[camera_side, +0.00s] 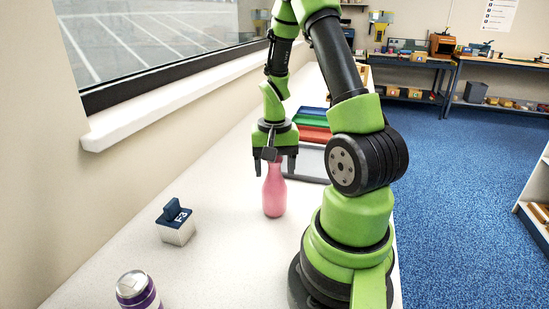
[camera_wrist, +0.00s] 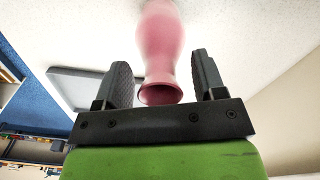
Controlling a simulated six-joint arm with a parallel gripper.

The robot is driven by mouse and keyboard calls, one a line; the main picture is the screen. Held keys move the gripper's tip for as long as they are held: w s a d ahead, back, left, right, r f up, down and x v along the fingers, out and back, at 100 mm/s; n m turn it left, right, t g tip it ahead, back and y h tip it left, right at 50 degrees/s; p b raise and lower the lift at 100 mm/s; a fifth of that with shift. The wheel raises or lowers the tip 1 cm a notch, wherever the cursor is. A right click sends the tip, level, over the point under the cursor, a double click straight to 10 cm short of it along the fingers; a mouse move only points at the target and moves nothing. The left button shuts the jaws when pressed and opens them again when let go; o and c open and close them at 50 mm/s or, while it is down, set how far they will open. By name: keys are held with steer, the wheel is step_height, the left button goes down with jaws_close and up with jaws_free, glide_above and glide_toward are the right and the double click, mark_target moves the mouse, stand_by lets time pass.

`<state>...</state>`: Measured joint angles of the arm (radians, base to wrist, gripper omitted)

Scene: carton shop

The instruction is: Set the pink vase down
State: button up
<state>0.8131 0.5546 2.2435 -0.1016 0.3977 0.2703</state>
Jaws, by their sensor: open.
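The pink vase (camera_side: 274,195) stands upright on the white table in the side view. My gripper (camera_side: 273,170) is above it, pointing down, with its fingers around the vase's neck. In the wrist view the vase (camera_wrist: 161,40) shows its open mouth between the two fingers of my gripper (camera_wrist: 160,80). There is a gap between the vase and each finger, so the gripper is open and not holding it. The vase's base is out of the wrist view.
A small box with a dark blue lid marked F3 (camera_side: 176,222) and a purple can (camera_side: 136,290) stand nearer the camera. A grey tray (camera_side: 308,164) and coloured items (camera_side: 314,134) lie behind the vase. The window wall borders the table's left.

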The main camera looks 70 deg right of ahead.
step_height(320, 180, up, 12)
steer(key=s+a+r+n+t+y, duration=0.1)
steer(key=a+r+n+t, duration=0.2)
steer(key=a, duration=0.7)
steer(key=s+a+r+n+t+y, duration=0.1)
steer(key=a+r+n+t, duration=0.3)
steer(key=a, duration=0.6)
steer(key=r+n, duration=0.1)
steer(key=n, duration=0.1)
steer(key=shift+s+a+r+n, duration=0.15)
steer(key=shift+s+a+n, duration=0.15)
steer(key=shift+s+a, duration=0.1)
